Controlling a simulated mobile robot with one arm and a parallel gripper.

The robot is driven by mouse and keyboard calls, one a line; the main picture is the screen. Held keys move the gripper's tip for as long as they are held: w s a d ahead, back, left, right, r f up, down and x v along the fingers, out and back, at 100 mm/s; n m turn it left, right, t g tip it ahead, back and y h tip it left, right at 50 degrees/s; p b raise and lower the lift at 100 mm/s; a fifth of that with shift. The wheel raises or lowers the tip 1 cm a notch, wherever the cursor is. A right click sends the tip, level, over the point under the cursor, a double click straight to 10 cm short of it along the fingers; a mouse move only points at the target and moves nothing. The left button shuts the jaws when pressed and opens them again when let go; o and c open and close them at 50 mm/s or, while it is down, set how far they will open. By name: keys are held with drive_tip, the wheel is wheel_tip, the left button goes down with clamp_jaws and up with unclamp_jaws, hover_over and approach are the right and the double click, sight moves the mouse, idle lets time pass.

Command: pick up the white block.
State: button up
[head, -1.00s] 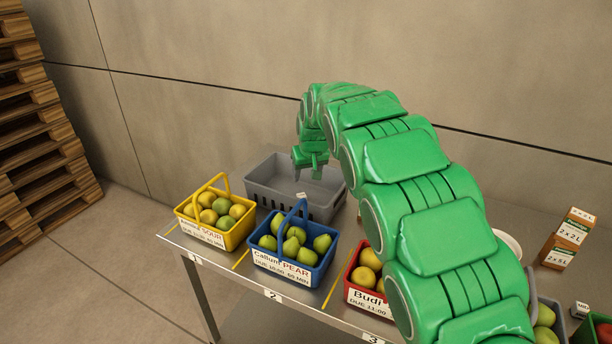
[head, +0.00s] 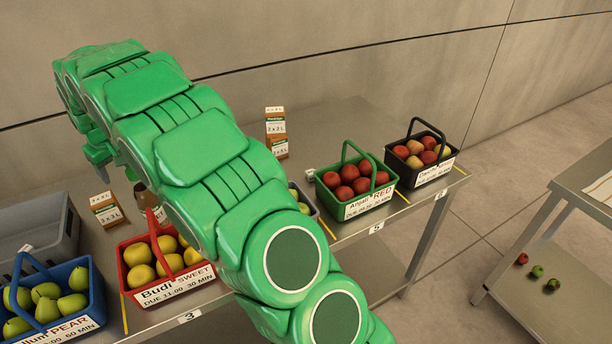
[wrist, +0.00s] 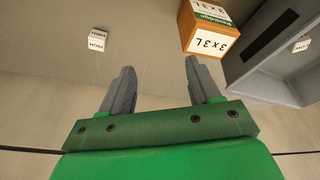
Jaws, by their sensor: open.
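In the wrist view a small white block (wrist: 97,41) with dark print lies on the steel table, beyond and left of my fingertips, not touching them. A second small white piece (wrist: 301,44) lies inside the grey crate (wrist: 268,80). In the head view a small white block (head: 310,174) stands beside the green basket; I cannot tell if it is the one in the wrist view. A white piece (head: 25,248) also shows in the grey crate (head: 62,232). My gripper (wrist: 160,65) is open and empty above the table; it shows at left in the head view (head: 100,160).
A carton marked 3x3L (wrist: 207,35) stands close to my right-hand finger in the wrist view; it also shows in the head view (head: 105,208). Fruit baskets, blue (head: 90,300), red (head: 200,282), green (head: 395,190) and black (head: 435,178), line the front edge. Two stacked cartons (head: 276,125) stand behind.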

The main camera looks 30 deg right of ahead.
drive_tip(key=d+m+h, duration=0.1)
drive_tip(key=d+m, duration=0.1)
drive_tip(key=d, duration=1.8)
drive_tip(key=m+g, duration=0.3)
drive_tip(key=m, duration=0.1)
hover_over(311, 172)
wheel_tip(311, 172, down, 4)
drive_tip(key=shift+w+f, duration=0.15)
drive_tip(key=shift+f, duration=0.05)
drive_tip(key=shift+s+f, duration=0.2)
drive_tip(key=shift+f, duration=3.7)
drive_tip(key=shift+c, duration=0.2)
drive_tip(key=c, duration=1.1)
